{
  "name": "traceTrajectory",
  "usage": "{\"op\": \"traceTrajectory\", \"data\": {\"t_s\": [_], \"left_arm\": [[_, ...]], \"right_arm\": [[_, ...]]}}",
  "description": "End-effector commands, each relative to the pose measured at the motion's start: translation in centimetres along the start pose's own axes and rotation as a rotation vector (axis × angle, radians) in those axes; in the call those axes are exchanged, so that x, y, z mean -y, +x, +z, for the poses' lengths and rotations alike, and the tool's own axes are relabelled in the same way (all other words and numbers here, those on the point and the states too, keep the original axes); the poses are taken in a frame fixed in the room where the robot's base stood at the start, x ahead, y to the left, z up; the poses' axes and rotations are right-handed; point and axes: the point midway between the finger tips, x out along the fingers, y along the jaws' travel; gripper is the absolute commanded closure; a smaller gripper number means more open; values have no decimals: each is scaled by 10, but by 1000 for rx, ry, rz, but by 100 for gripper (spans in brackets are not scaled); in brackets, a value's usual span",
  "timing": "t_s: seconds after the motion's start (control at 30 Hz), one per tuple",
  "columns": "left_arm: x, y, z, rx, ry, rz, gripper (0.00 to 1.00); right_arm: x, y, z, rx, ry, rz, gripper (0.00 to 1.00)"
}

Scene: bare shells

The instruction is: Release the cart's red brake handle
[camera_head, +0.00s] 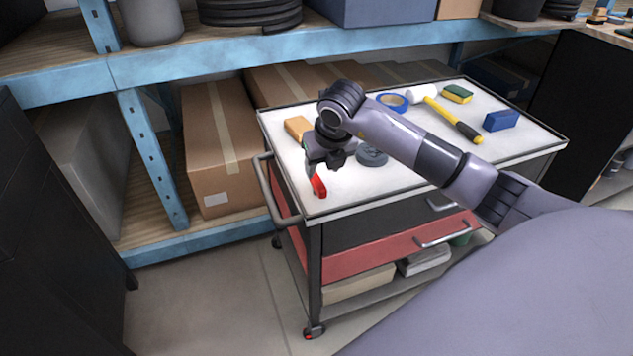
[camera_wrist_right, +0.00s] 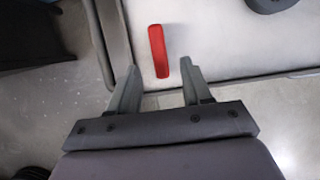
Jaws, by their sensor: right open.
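The red brake handle (camera_head: 319,186) stands near the front left corner of the cart's white top (camera_head: 400,188). In the right wrist view the red handle (camera_wrist_right: 159,51) lies just beyond the fingertips, roughly between their lines. My right gripper (camera_wrist_right: 160,75) is open and empty there. In the head view my right gripper (camera_head: 317,172) is pointed down just above and beside the handle, and partly hides it. I cannot tell from these views whether a finger touches it. My left gripper is not in view.
The cart top also holds a hammer (camera_head: 450,118), blue tape (camera_head: 392,102), a sponge (camera_head: 457,94), a blue block (camera_head: 501,120), a grey round thing (camera_head: 371,156) and a tan block (camera_head: 297,128). A blue shelf rack (camera_head: 150,150) with cardboard boxes (camera_head: 222,140) stands behind. Floor at left is clear.

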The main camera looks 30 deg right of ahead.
Motion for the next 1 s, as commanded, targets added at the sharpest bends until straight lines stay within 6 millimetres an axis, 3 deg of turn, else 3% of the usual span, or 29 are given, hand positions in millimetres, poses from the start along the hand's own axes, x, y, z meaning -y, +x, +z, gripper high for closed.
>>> {"op": "traceTrajectory", "data": {"t_s": [0.2,0.4,0.77,0.9,1.0], "left_arm": [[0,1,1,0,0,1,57],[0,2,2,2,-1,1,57],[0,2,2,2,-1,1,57],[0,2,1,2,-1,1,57],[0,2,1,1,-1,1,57]], "right_arm": [[-1,36,-2,-6,-1,2,51],[-2,56,-2,-4,-3,4,51],[-2,62,-2,-3,-3,5,51],[-2,61,-2,-3,-3,5,97],[-2,62,-2,-3,-3,5,100]]}}
